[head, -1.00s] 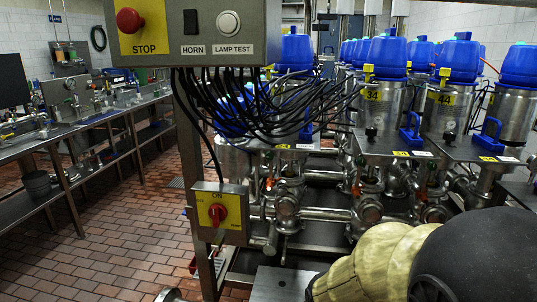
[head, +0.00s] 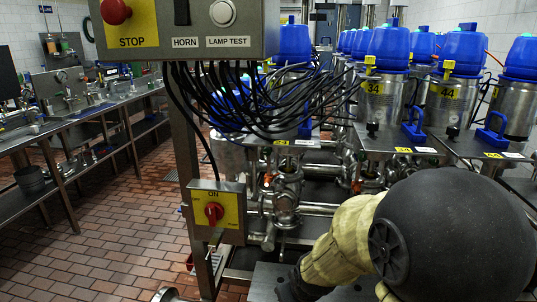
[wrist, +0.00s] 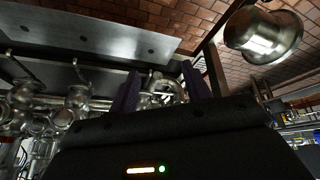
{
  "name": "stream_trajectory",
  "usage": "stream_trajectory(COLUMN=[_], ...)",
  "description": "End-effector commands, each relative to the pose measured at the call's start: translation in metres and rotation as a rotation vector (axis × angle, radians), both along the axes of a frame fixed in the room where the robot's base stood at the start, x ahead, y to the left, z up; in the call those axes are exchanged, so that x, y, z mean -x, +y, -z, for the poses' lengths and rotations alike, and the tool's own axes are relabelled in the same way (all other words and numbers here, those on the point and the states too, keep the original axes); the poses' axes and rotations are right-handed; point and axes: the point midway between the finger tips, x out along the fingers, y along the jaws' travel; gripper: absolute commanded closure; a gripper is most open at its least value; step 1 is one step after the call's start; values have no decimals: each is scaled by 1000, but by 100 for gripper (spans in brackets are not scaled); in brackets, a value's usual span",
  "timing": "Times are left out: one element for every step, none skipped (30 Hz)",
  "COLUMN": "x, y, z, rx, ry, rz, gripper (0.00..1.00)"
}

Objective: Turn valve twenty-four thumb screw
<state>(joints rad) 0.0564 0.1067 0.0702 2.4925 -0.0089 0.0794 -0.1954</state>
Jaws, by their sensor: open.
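The left front valve, in twenty-four's place beside 34 and 44, shows its blue cap (head: 293,45) in the head view. Its metal body is mostly behind black cables, and its number cannot be read for sure. Its thumb screw cannot be made out. Valves 34 (head: 375,88) and 44 (head: 447,95) each have a small black knob low in front. My gripper (wrist: 160,88) shows in the wrist view with two dark fingers apart and nothing between them. Metal pipe fittings (wrist: 165,90) show beyond the fingers, apart from them as far as I can tell.
A control box (head: 185,30) with hanging black cables (head: 250,100) stands in front of the valves. A red rotary switch (head: 214,213) is on the post below. A steel cylinder (wrist: 263,35) is at upper right in the wrist view. Open tiled floor (head: 100,225) lies left.

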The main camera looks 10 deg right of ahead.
Motion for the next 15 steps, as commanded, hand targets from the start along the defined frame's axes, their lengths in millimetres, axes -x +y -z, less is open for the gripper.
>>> stream_trajectory(x=[-23, -37, -55, -69, -82, -99, -112, -124, -139, -150, -160, -173, -183, -191, -202], y=[1, 3, 5, 7, 9, 11, 13, 15, 17, 19, 20, 20, 21, 21, 21], z=[-4, -6, -10, -14, -17, -22, -26, -31, -37, -42, -47, -54, -60, -65, -74], rx=[20, 36, 59, 76, 94, 120, 140, 162, 192, 215, 240, 275, 302, 331, 371], ry=[-65, -111, -176, -223, -272, -337, -388, -437, -503, -552, -603, -669, -719, -767, -833], rz=[-53, -90, -139, -174, -206, -249, -278, -305, -339, -361, -381, -402, -416, -428, -439], gripper=[52, 52, 52, 52, 52, 52, 52, 52, 52, 52, 52, 52, 52, 52, 52])
